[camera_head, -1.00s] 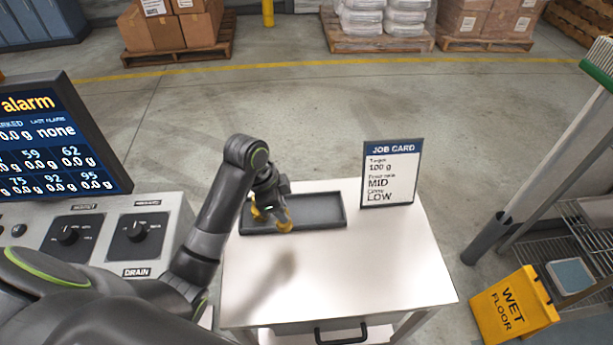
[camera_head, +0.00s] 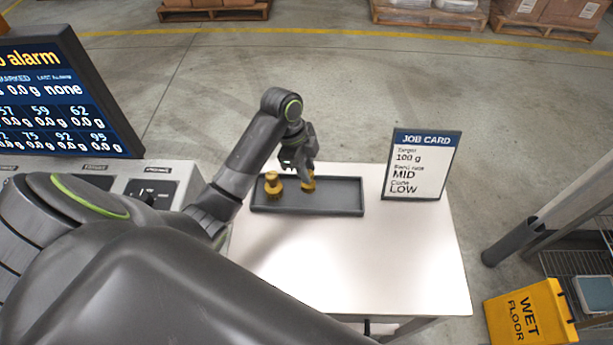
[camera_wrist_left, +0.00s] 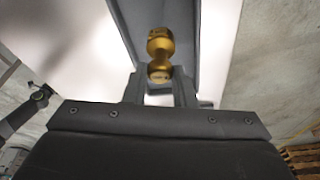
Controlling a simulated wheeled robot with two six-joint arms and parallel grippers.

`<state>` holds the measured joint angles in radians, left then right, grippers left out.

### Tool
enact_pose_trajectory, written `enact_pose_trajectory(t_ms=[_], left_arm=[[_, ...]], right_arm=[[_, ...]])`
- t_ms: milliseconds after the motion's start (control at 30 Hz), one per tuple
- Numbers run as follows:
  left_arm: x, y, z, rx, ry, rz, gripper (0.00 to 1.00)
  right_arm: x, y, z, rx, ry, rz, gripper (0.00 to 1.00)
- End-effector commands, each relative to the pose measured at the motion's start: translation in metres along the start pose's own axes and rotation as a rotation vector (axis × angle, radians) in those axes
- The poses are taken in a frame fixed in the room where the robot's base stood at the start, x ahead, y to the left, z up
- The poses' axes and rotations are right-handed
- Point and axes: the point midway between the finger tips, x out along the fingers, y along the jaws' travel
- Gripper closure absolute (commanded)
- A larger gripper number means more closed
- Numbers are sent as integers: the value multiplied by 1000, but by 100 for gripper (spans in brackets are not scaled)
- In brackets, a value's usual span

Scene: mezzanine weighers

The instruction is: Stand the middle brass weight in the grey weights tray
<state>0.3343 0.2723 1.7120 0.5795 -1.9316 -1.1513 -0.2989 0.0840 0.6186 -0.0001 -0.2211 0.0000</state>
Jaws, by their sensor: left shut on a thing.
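The grey weights tray (camera_head: 340,197) lies on the white table top. A brass weight (camera_head: 272,184) with a knob stands in the tray's left part. My left gripper (camera_head: 306,176) points down over the tray, to the right of that weight, and is shut on another brass weight (camera_head: 309,184). The held weight is low over the tray; I cannot tell whether it touches the floor. In the left wrist view brass shows between and beyond the fingers (camera_wrist_left: 158,88), against the grey tray (camera_wrist_left: 187,35). My right gripper is out of view.
A job card (camera_head: 420,165) stands at the table's back right. The white table top (camera_head: 310,260) is clear in front of the tray. A console with a screen (camera_head: 65,95) is at the left. A yellow wet floor sign (camera_head: 530,315) is at the lower right.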

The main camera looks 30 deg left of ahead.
Motion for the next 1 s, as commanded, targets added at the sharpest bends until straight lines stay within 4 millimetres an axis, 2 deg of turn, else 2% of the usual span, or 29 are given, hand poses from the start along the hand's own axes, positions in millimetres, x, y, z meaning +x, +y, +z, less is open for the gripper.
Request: enact_pose_trajectory(t_ms=[67,200,567,600,700,733,1000], left_arm=[[11,1,3,-2,1,4,100],[25,1,7,-1,-1,3,100],[29,0,8,-1,-1,1,100],[29,0,8,-1,-1,1,71],[29,0,8,-1,-1,1,58],[29,0,8,-1,-1,1,54],[28,0,8,-1,-1,1,54]], right_arm=[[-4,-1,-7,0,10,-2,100],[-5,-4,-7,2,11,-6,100],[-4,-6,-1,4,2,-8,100],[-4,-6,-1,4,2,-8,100],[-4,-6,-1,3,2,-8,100],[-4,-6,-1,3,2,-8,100],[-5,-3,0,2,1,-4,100]])
